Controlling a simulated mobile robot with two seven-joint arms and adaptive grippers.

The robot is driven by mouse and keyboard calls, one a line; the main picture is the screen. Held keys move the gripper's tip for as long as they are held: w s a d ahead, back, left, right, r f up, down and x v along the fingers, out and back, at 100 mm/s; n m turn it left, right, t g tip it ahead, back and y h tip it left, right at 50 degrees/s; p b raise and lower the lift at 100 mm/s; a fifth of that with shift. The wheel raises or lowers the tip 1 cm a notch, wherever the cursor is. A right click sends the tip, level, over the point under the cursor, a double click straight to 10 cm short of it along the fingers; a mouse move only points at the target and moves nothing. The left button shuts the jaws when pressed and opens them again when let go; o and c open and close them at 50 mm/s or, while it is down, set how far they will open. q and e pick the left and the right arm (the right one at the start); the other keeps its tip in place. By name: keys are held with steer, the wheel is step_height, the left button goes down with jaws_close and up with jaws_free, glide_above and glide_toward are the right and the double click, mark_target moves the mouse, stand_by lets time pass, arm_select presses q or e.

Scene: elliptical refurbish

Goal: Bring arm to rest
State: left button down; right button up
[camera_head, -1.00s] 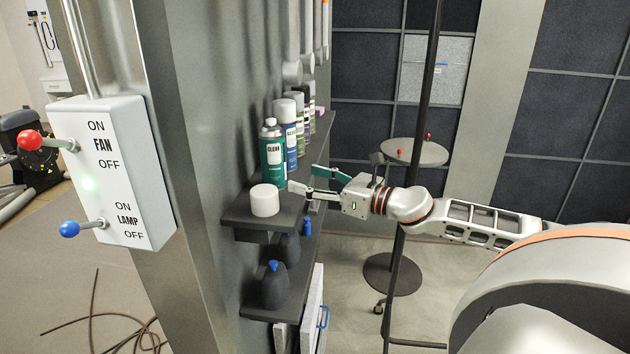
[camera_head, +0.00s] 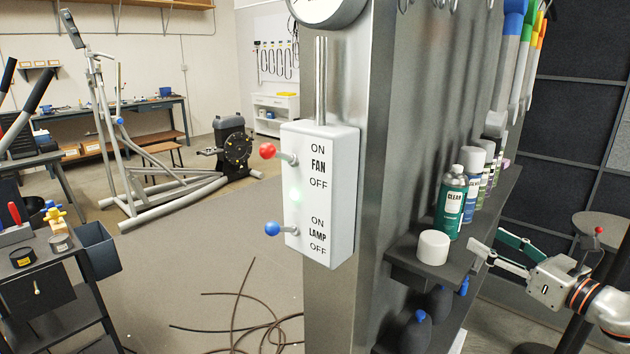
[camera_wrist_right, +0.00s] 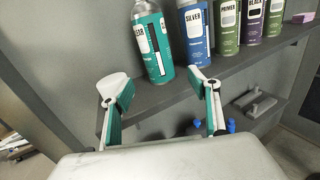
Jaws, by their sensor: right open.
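My right gripper (camera_head: 500,255) comes in from the right edge of the head view. Its two fingers are spread apart and nothing is between them. One fingertip is close to the dark shelf (camera_head: 415,262) at the white cap (camera_head: 433,247); I cannot tell if it touches. In the right wrist view the gripper (camera_wrist_right: 158,90) is open in front of the shelf, with the green CLEAR can (camera_wrist_right: 152,45) standing beyond the fingers. The can also shows in the head view (camera_head: 451,200). My left gripper is not in view.
A switch box (camera_head: 322,190) with a red and a blue lever is on the metal column. Several spray cans stand along the shelf, and dark bottles (camera_head: 417,330) sit below. A round stand (camera_head: 600,228) is at the right. Open floor (camera_head: 200,260) lies left, with a loose cable.

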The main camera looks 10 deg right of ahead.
steer(key=s+f+m+g+h, duration=0.2)
steer(key=s+f+m+h, duration=0.35)
steer(key=f+m, duration=0.5)
steer(key=s+f+m+g+h, duration=0.2)
steer(key=s+f+m+h, duration=0.3)
steer(key=s+f+m, duration=0.5)
steer(key=s+a+f+m+g, duration=0.6)
steer(key=s+a+f+m, duration=0.25)
steer(key=a+m, duration=0.25)
steer(key=w+a+f+m+t+y, duration=0.1)
steer(key=a+f+m+t+y, duration=0.2)
steer(key=a+f+y, duration=0.5)
steer(key=shift+w+a+f+t, duration=0.35)
steer(key=shift+a+f, duration=2.15)
steer(key=shift+a, duration=1.3)
